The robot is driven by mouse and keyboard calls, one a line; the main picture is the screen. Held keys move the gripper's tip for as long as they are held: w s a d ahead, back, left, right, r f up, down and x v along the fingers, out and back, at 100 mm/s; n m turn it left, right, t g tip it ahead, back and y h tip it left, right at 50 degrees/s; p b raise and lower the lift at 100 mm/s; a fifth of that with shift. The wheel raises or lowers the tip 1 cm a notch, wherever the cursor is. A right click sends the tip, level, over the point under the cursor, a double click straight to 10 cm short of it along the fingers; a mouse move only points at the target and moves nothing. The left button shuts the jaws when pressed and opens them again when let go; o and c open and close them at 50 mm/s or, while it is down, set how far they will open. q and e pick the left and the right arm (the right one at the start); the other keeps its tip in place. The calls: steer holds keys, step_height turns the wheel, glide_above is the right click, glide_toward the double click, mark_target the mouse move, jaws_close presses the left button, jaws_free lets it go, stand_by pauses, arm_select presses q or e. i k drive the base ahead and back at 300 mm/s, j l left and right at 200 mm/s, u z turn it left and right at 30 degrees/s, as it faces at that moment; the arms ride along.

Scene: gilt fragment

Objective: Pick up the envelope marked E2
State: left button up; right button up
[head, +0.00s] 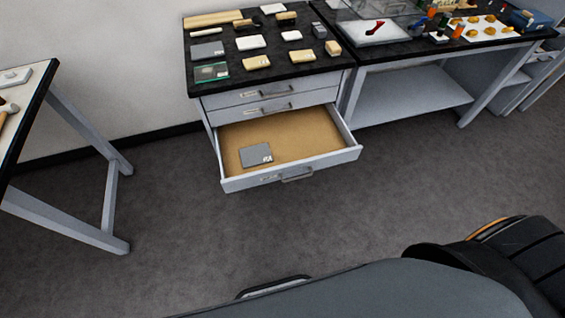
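A grey flat packet (256,155) with a small white label lies in the open bottom drawer (310,160) of the cabinet, near its front left. Its mark is too small to read surely. On the black cabinet top lie several small flat pieces with labels: a grey one (206,50), a green-edged one (211,72), tan ones such as this tan piece (257,62), and white ones such as this white piece (250,42). I cannot tell which is the envelope marked E2. Neither of my grippers is in view.
The pulled-out drawer juts over the grey floor (180,210), with two shut drawers above it. A bench (430,45) with a white tray and small coloured items adjoins at right. Another table (30,90) stands at left. The floor between is clear.

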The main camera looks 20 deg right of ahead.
mark_target(261, 61)
steer(key=i+l+u, duration=0.1)
steer(key=i+u, duration=0.15)
steer(key=i, duration=0.2)
steer(key=i+l+u, duration=0.25)
steer(key=i, duration=0.25)
